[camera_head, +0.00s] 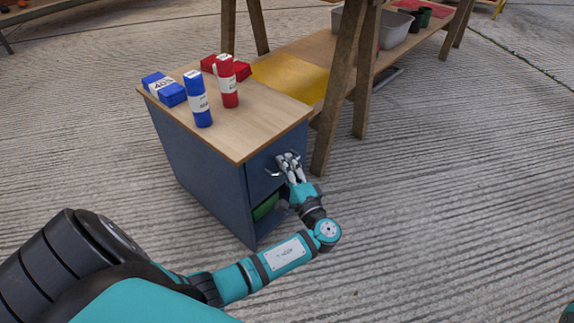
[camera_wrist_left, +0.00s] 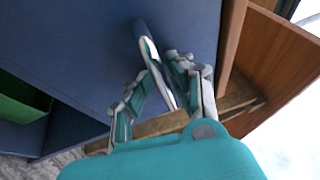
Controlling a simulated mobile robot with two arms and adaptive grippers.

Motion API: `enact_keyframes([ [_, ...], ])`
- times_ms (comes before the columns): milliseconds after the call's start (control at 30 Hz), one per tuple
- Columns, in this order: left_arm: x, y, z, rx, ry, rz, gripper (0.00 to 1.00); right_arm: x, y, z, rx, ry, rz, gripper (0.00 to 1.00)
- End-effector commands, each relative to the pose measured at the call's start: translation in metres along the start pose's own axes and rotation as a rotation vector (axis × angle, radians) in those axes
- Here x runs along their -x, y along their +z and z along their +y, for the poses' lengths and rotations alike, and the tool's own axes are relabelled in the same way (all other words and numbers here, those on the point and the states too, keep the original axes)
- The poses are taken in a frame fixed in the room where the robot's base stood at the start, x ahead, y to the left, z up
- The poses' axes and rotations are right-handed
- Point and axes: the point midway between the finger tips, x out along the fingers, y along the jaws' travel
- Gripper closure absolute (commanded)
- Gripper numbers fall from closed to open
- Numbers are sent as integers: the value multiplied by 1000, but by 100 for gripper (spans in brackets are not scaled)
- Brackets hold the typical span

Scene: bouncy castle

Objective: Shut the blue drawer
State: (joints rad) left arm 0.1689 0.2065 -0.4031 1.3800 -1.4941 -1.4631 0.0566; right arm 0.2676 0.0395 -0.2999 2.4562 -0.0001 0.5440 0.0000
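The blue cabinet (camera_head: 205,170) has a wooden top and its drawer front (camera_head: 258,178) faces right. The drawer front looks flush or nearly flush with the cabinet; I cannot tell if a small gap is left. In the left wrist view, the blue drawer front (camera_wrist_left: 80,50) fills the upper part and carries a metal bar handle (camera_wrist_left: 149,48). My left gripper (camera_head: 287,163) is at the handle. In the wrist view its fingers (camera_wrist_left: 153,88) are spread apart, one on each side of the handle; I cannot tell whether they touch it. My right gripper is out of view.
An open lower compartment holds a green bin (camera_head: 265,207). Blue packs (camera_head: 165,90) and red packs (camera_head: 227,80) rest on the cabinet top. A wooden workbench (camera_head: 295,50) with trestle legs stands close behind the cabinet. The floor at the right is clear.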

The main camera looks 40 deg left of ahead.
Motion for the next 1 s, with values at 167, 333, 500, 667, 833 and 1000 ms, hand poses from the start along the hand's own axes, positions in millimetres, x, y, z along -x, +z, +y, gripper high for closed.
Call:
enact_keyframes([
  [167, -1, 0, -2, 3, -3, -1, 79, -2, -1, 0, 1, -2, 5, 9],
  [333, 5, -1, -2, 4, -3, 0, 79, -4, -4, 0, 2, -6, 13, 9],
  [500, 34, -1, -1, 3, 0, 3, 79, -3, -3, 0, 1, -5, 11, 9],
  [667, 70, -1, 0, 3, 2, 2, 79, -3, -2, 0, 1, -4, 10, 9],
  [833, 100, 0, 0, 1, 1, 2, 79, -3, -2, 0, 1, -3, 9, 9],
  [1000, 117, 0, 0, 1, -1, 0, 79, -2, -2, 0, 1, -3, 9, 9],
])
